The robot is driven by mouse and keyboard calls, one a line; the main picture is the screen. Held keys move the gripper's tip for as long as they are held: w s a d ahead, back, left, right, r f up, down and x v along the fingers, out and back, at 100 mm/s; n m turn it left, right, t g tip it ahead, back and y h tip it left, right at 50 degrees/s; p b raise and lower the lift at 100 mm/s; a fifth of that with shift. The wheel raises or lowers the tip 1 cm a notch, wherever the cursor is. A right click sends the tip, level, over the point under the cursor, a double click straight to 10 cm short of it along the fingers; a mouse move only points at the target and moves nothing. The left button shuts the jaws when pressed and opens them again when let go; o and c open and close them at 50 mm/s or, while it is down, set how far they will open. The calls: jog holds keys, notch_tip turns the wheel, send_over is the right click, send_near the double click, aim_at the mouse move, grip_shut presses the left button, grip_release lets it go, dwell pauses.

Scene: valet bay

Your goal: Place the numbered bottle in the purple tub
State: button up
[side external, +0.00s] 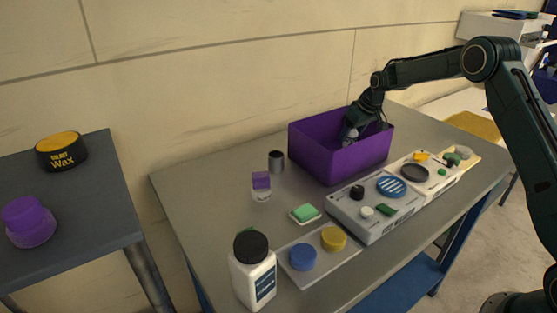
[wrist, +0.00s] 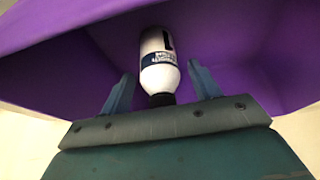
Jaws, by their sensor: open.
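The purple tub (side external: 335,165) stands at the back of the grey table, and its inside wall (wrist: 250,45) fills much of the wrist view. My gripper (side external: 365,132) reaches down into the tub. In the wrist view my gripper (wrist: 160,75) is open, its fingers apart on either side of a white bottle (wrist: 157,45) with a dark label band and a black cap. The bottle is inside the tub, cap towards my gripper, with a gap visible beside the fingers. Its light end (side external: 349,137) shows just over the tub rim. I cannot read a number on its label.
A similar white bottle (side external: 254,273) with a black cap stands at the table's front. A grey tray with caps, a control panel (side external: 380,225), a small purple-capped jar (side external: 261,187) and a dark cup (side external: 276,161) stand nearby. A side table at left holds a wax tin (side external: 62,155).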

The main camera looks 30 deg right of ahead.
jog(key=v, duration=1.1)
jog(key=shift+s, duration=0.1)
jog(key=s+a+r, duration=0.6)
jog(key=s, duration=0.3)
jog(key=s+a+r, duration=0.6)
jog(key=s+a, duration=0.1)
jog(key=s, duration=0.1)
jog(key=s+a+f, duration=0.2)
jog(key=s+a, duration=0.1)
jog(key=s, duration=0.8)
jog(key=s+a+f+t, duration=0.1)
jog(key=s+a+f, duration=0.1)
jog(key=s, duration=1)
jog(key=shift+a, duration=0.4)
